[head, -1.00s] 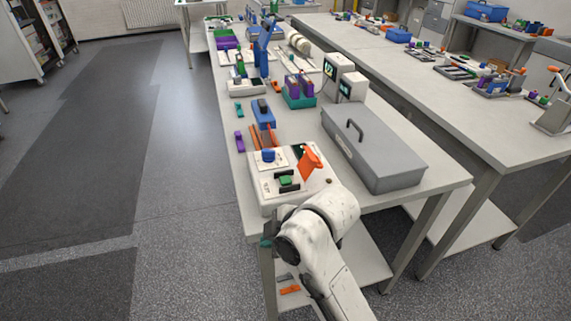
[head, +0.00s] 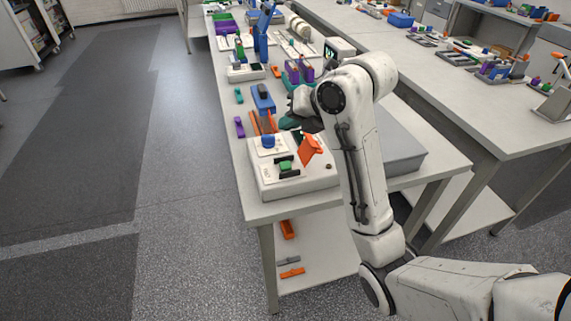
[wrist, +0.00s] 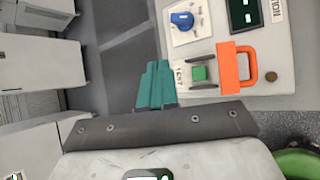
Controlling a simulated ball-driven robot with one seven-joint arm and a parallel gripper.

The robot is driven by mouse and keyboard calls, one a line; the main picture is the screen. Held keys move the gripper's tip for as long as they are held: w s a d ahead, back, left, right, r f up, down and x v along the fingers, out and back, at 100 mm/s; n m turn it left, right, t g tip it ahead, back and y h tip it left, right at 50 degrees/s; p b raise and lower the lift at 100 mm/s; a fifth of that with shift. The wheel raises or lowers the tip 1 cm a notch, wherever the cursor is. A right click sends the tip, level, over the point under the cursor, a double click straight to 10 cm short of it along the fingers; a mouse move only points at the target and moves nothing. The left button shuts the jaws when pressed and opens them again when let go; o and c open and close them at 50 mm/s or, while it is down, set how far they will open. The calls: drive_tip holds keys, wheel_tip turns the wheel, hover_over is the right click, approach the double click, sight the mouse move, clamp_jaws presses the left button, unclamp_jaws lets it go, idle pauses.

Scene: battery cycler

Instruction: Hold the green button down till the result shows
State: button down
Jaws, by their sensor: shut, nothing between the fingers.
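The cycler, a white box (head: 317,184), sits at the near end of the bench. Its green button (head: 286,165) is in a dark surround, uncovered, and also shows in the wrist view (wrist: 199,73). An orange flap (head: 311,150) stands up beside the button. A blue knob (head: 268,141) is on a white plate behind the button. In the wrist view, a dark screen (wrist: 243,14) shows small pale marks, too small to read. My gripper (head: 287,122) is raised above the bench near the box's far side. Its teal fingers (wrist: 156,84) are together, empty and apart from the button.
A grey lidded case (head: 400,150) stands to the right, partly behind my arm. A blue holder with orange parts (head: 262,100) and purple pieces (head: 239,127) lie beyond the box. Open floor (head: 190,160) lies left of the bench.

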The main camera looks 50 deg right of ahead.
sight(289, 166)
drive_tip(key=shift+f, duration=0.1)
wheel_tip(289, 166, down, 9)
drive_tip(key=b, duration=0.7)
idle(2.0)
drive_tip(key=shift+f, duration=0.15)
drive_tip(key=shift+f+b, duration=0.15)
drive_tip(key=shift+b, duration=0.15)
